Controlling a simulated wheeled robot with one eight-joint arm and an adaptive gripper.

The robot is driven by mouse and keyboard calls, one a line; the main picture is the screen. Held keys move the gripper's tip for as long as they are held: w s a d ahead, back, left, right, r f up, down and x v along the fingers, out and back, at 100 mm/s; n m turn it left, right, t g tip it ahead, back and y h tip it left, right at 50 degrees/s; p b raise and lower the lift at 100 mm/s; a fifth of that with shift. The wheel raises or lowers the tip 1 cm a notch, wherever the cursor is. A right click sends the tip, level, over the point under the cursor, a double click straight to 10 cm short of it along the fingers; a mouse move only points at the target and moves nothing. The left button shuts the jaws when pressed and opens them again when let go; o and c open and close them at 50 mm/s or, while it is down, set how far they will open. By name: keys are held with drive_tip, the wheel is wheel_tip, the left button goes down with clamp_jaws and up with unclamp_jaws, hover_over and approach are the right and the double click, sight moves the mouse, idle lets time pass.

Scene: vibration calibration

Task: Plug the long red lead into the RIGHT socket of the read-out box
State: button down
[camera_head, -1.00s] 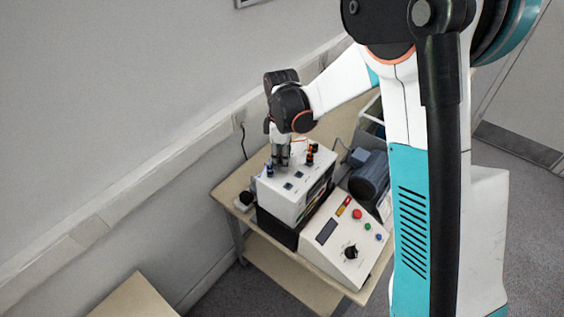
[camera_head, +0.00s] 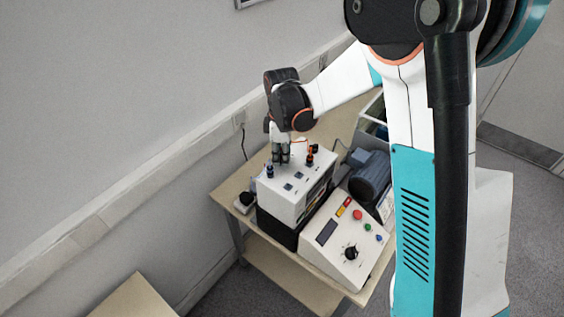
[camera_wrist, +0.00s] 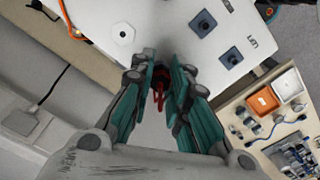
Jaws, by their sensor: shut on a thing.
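The white read-out box (camera_head: 282,206) stands on a black unit on the bench. My gripper (camera_head: 281,160) points down over the back part of its top in the head view. In the wrist view my gripper (camera_wrist: 158,88) is shut on the red lead (camera_wrist: 158,97), and little of its plug shows between the teal-padded fingers. The box top (camera_wrist: 170,18) shows two dark square fittings (camera_wrist: 203,24) (camera_wrist: 231,57) to the right of the fingertips. I cannot tell which opening is the right socket, or whether the plug's end touches the box; the fingers hide it.
An orange lead (camera_wrist: 70,20) runs at the box's edge. The wall is close behind.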

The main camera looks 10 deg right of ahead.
drive_tip(key=shift+r, duration=0.1)
drive_tip(key=shift+r+p, duration=0.75)
drive_tip(key=shift+r, duration=0.9)
drive_tip(key=shift+s, duration=0.1)
drive_tip(key=r, duration=0.1)
hover_over(299, 176)
drive_tip(key=shift+r, duration=0.2)
drive_tip(key=shift+f+b, duration=0.6)
drive_tip(key=shift+b, duration=0.05)
drive_tip(key=shift+f+b, duration=0.85)
drive_tip(key=shift+f, duration=0.25)
drive_tip(key=shift+f+b, duration=1)
drive_tip(key=shift+b, duration=0.6)
idle(1.2)
